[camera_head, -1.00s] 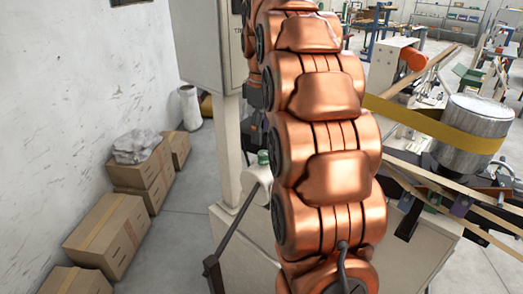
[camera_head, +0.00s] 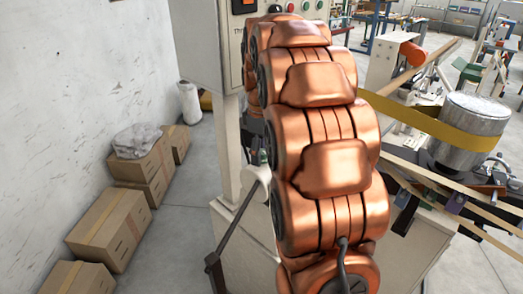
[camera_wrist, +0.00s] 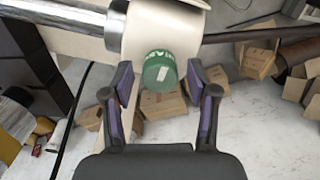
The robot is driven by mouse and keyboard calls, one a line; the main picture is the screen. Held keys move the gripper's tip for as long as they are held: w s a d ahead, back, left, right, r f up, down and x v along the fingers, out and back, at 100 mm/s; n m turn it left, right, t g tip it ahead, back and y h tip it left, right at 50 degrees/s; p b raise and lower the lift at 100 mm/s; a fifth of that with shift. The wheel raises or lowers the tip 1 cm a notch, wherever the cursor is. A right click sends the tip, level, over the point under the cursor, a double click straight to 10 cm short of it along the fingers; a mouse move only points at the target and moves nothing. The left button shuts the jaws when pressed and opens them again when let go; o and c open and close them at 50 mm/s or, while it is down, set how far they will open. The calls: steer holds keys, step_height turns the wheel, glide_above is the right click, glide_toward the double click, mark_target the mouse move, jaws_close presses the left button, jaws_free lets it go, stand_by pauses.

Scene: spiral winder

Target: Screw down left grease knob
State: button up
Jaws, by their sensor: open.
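A round green grease knob (camera_wrist: 160,71) with pale lettering sits at the end of a cream-coloured housing (camera_wrist: 165,30) in the wrist view. My gripper (camera_wrist: 158,78) is open, with one purple-padded finger to the left of the knob and the other to its right. The knob is between the fingertips, with a small gap visible on each side.
A cabinet with a button panel (camera_head: 290,8) stands behind my arm. A metal drum with a yellow belt (camera_head: 470,125) is on the right. Cardboard boxes (camera_head: 108,230) line the left wall. Floor between boxes and machine is clear.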

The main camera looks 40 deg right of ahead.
steer(key=shift+c, duration=0.3)
jaws_close()
